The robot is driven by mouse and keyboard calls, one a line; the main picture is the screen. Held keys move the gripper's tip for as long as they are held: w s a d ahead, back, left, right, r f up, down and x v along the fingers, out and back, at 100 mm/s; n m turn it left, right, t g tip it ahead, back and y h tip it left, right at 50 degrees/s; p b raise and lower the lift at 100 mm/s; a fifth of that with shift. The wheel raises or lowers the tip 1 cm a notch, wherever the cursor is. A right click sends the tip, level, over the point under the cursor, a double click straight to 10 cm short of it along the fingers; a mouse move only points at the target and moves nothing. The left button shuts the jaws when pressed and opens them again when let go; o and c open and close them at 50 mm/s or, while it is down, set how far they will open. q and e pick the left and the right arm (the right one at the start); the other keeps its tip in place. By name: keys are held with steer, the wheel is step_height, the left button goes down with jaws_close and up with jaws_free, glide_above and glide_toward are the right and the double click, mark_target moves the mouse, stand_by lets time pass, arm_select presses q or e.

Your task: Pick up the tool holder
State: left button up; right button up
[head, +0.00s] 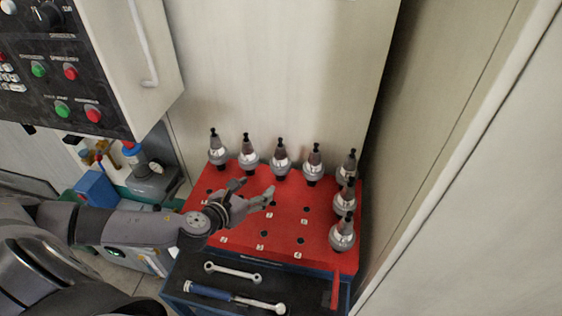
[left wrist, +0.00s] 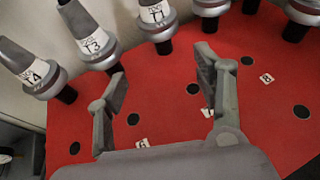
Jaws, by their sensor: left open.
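Several grey tool holders with black tips stand upright in the red rack top (head: 285,222). One tool holder (head: 218,150) is at the back left, others run along the back edge, and one tool holder (head: 342,233) is at the right front. My left gripper (head: 256,192) is open and empty above the red top, in front of the back row. In the left wrist view its fingers (left wrist: 163,85) are apart with red surface between them. My right gripper is not in view.
Empty holes dot the middle and front of the red top. A wrench (head: 232,272) and a blue-handled tool (head: 210,292) lie on the dark tray in front. A machine control panel (head: 60,70) hangs at the upper left. A pale wall stands close on the right.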

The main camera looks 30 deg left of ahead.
mark_target(278, 180)
arm_select(q)
steer(key=x, duration=0.6)
steer(key=shift+w+f+p, duration=0.1)
steer(key=shift+w+p, duration=0.15)
steer(key=shift+p, duration=0.05)
steer(key=shift+w+d+f, duration=0.1)
steer(key=shift+w+f, duration=0.1)
steer(key=shift+w, duration=0.6)
steer(key=x, duration=0.3)
steer(key=shift+w+d+f+p, duration=0.15)
steer(key=shift+w+d+p, duration=0.05)
steer(key=shift+w+p, duration=0.15)
steer(key=shift+w+f, duration=0.2)
steer(key=shift+w, duration=0.05)
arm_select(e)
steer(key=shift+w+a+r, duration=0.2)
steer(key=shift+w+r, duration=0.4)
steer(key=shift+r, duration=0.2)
